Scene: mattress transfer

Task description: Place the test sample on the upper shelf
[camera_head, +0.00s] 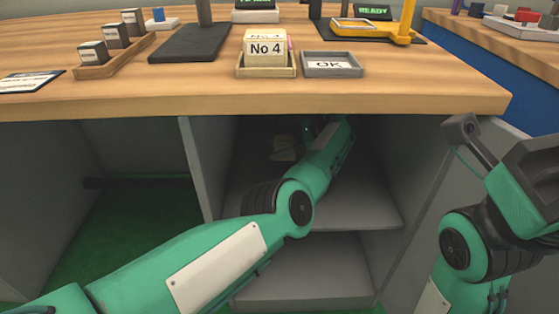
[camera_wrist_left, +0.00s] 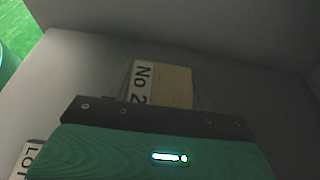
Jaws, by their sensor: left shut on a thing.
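My left arm reaches into the cabinet under the table. Its gripper (camera_head: 309,131) is in the dark upper compartment, above the upper shelf (camera_head: 355,198). In the left wrist view a beige block labelled "No 2" (camera_wrist_left: 168,84), the test sample, stands out beyond the gripper's dark front edge, and the gripper is shut on it. In the head view a dim pale shape in the compartment may be this block; the arm and shadow hide much there. I cannot tell whether the block touches the shelf. My right arm is folded at the right; its fingertips are not visible.
On the table, a "No 4" block (camera_head: 265,48) sits in a wooden tray (camera_head: 265,72) beside a grey "OK" tray (camera_head: 332,65). A rack (camera_head: 115,58) holds several small blocks. Cabinet walls flank the compartment; a lower shelf (camera_head: 310,265) lies below. A partly visible "LOT" label (camera_wrist_left: 31,157) shows nearby.

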